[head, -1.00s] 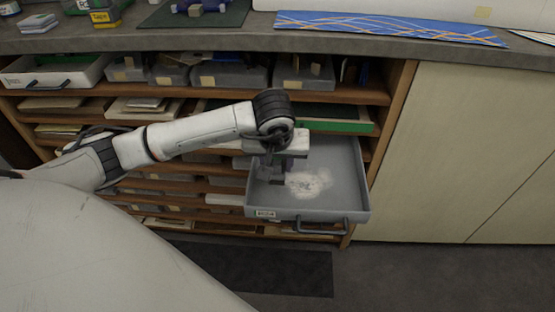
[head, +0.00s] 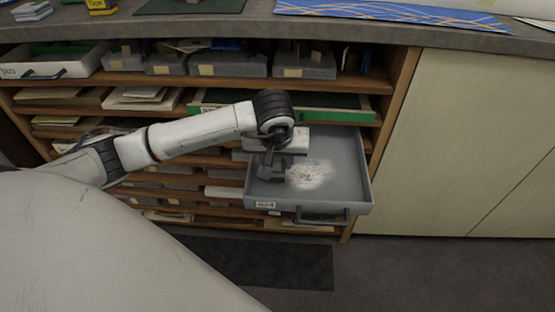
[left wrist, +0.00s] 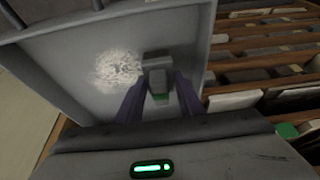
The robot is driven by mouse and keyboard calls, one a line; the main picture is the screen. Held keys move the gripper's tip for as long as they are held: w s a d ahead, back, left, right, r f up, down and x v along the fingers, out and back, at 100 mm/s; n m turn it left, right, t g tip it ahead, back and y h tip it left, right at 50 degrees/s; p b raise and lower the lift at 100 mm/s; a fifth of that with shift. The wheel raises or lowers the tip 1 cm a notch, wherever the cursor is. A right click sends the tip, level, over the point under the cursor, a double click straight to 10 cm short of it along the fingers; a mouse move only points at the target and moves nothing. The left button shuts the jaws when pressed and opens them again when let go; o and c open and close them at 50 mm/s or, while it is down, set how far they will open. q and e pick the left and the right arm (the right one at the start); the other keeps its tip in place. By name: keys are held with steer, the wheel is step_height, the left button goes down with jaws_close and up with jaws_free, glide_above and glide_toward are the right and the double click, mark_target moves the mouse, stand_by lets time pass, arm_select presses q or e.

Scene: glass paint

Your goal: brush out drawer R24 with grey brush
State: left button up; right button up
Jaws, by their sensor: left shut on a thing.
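The grey drawer (head: 345,170) is pulled out of the cabinet, with a label on its front that is too small to read surely. A patch of pale dust (head: 310,174) lies on its floor; it also shows in the left wrist view (left wrist: 116,68). My left gripper (head: 272,168) is inside the drawer's outline, left of the dust. In the left wrist view its fingers (left wrist: 160,92) are shut on the grey brush (left wrist: 157,68), beside the dust. Whether the brush touches the floor cannot be told. My right gripper is not in view.
A green-fronted tray (head: 335,115) sits just above the drawer. Shelves of grey bins (head: 304,65) and papers (head: 143,98) fill the cabinet. The counter (head: 230,28) runs above. A closed pale cupboard panel (head: 455,140) stands to the right.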

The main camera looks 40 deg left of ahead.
arm_select(q)
steer(key=shift+f, duration=0.1)
steer(key=shift+f+b, duration=0.25)
steer(key=shift+b, duration=0.05)
steer(key=shift+f, duration=0.1)
steer(key=shift+f+b, duration=0.5)
